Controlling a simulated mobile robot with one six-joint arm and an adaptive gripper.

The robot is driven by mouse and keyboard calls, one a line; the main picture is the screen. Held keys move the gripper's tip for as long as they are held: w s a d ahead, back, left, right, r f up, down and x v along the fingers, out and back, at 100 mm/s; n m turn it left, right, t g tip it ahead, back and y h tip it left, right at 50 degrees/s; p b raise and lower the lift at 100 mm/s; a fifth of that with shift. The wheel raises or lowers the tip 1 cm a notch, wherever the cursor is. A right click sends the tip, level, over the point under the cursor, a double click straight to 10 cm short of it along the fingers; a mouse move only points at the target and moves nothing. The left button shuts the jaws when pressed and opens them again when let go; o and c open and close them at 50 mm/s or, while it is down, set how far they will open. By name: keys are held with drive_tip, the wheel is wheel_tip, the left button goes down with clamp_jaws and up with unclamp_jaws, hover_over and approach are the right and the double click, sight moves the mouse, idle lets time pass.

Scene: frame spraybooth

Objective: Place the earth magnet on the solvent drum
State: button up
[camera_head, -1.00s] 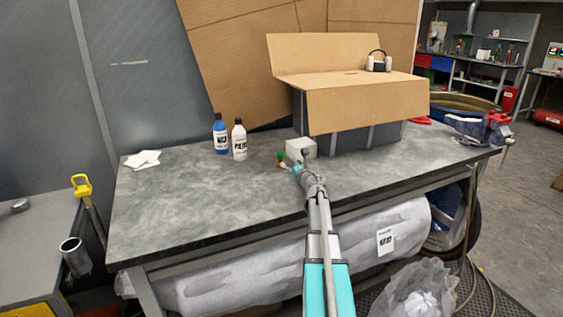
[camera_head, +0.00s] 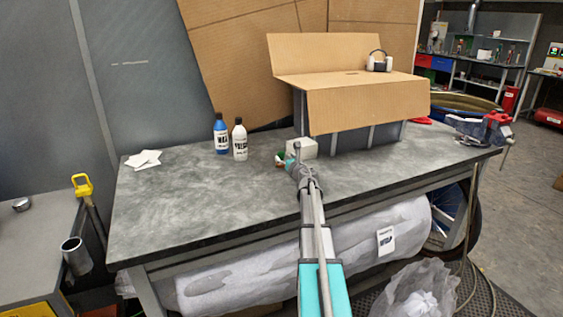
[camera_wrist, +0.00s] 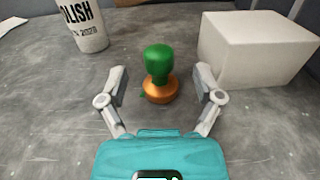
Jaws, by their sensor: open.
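The earth magnet appears to be the piece with a green knob and copper-coloured round base (camera_wrist: 159,78), standing upright on the bench top; in the head view (camera_head: 281,158) it is partly hidden by my gripper. My gripper (camera_wrist: 160,72) is open, with one finger on each side of the green knob and a visible gap on both sides. In the head view my gripper (camera_head: 293,160) is low over the bench beside the magnet. A drum with a brass-coloured top (camera_head: 475,102), likely the solvent drum, stands behind the bench at the right, partly hidden.
A white block (camera_wrist: 258,48) sits just right of the magnet. A white bottle (camera_head: 239,142) and blue bottle (camera_head: 220,135) stand to the left. The bench's left front is clear.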

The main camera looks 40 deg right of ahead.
sight(283, 155)
drive_tip(key=shift+x, duration=2)
drive_tip(key=shift+a, duration=0.1)
clamp_jaws()
